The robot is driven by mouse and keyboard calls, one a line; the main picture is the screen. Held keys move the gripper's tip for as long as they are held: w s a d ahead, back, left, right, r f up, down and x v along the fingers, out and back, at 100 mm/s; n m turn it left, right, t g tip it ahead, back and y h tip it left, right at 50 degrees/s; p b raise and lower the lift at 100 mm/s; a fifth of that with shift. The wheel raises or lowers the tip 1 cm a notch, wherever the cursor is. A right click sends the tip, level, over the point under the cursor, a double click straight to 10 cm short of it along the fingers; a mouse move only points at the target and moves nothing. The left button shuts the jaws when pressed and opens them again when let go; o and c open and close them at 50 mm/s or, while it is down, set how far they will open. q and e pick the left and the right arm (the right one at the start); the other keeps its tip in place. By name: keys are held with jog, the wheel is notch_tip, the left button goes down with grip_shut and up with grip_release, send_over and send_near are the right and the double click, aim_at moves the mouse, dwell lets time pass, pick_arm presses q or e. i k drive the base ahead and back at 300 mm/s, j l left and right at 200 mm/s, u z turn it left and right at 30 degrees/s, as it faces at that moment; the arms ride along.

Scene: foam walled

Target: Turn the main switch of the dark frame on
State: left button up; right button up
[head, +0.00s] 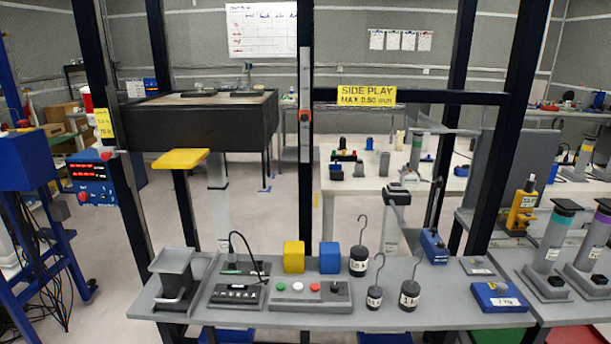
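The dark frame (306,190) stands in front of me, with tall dark posts and a crossbar bearing a yellow "SIDE PLAY" label (367,95). A grey control box (311,304) on the bench at its foot has green, white and red buttons and a dark knob (336,287) at its right end. A blue box (92,178) with red digits and a red knob (83,196) is by the left post. A small red knob (305,116) sits on the frame's middle post. I cannot tell which is the main switch, or its position. Neither gripper is in view.
The grey bench (400,320) holds a yellow block (294,256), a blue block (330,257), hooked weights (359,261) and a meter with a cable (237,293). A blue stand (45,220) is at left. Grey cylinders (551,240) crowd the right. Floor shows behind.

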aim_at(83, 196)
jog(key=u, duration=1.3)
